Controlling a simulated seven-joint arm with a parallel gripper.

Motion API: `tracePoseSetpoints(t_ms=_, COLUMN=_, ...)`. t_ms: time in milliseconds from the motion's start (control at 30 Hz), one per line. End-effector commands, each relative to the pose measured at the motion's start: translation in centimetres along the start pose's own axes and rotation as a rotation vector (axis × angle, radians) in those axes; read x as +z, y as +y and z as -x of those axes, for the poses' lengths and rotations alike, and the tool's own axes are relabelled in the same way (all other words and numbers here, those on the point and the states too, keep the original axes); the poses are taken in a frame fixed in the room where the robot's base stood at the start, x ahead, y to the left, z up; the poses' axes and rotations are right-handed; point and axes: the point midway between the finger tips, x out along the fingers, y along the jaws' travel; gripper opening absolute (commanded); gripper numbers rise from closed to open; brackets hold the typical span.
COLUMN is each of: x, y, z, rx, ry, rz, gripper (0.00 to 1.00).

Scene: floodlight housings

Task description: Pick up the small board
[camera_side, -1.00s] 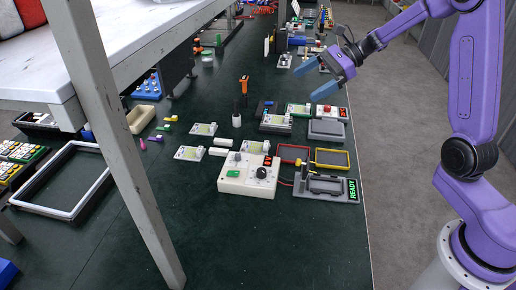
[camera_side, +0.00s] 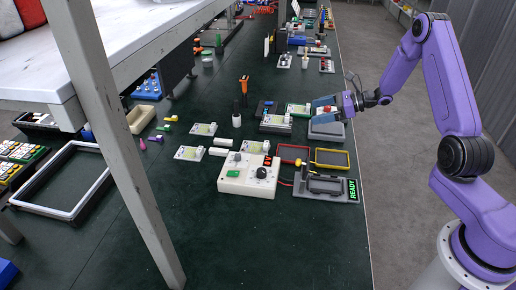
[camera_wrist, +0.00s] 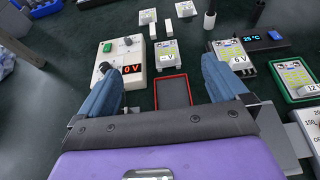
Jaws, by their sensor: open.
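Several small pale boards with green patches lie on the bench; I cannot tell which one the task means. In the side view, one lies at the left (camera_side: 203,129), one below it (camera_side: 187,154), and one behind the white control box (camera_side: 256,147). Another sits on a dark base (camera_side: 275,121) and one is in a green frame (camera_side: 298,109). The wrist view shows the board behind the red tray (camera_wrist: 168,55), the one marked 6 V (camera_wrist: 232,58) and the green-framed one (camera_wrist: 296,76). My gripper (camera_side: 322,106) is open and empty, low over the bench's right side.
A white control box (camera_side: 248,175) reads 0 V. Red (camera_side: 293,154) and yellow (camera_side: 331,159) trays stand near a grey READY fixture (camera_side: 325,188). A grey block (camera_side: 327,131) is just below my gripper.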

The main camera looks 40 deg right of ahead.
Motion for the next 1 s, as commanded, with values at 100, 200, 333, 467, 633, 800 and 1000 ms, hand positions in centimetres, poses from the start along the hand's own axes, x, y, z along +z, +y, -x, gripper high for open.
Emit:
tracePoseSetpoints(t_ms=100, x=-4.3, y=0.1, z=-1.8, rx=0.003, ry=0.001, rz=-0.006, gripper=1.00)
tracePoseSetpoints(t_ms=200, x=-6.9, y=0.0, z=-2.9, rx=0.002, ry=0.000, rz=-0.004, gripper=1.00)
tracePoseSetpoints(t_ms=333, x=-9.1, y=0.0, z=-3.8, rx=0.001, ry=-0.001, rz=0.000, gripper=1.00)
tracePoseSetpoints(t_ms=467, x=-10.0, y=0.0, z=-4.3, rx=0.001, ry=-0.001, rz=0.002, gripper=1.00)
tracePoseSetpoints(t_ms=633, x=-10.1, y=0.1, z=-6.5, rx=0.004, ry=0.000, rz=0.004, gripper=1.00)
tracePoseSetpoints(t_ms=800, x=-10.0, y=0.1, z=-9.7, rx=0.005, ry=-0.001, rz=0.004, gripper=1.00)
tracePoseSetpoints(t_ms=1000, x=-10.0, y=0.0, z=-13.4, rx=0.004, ry=-0.001, rz=0.004, gripper=1.00)
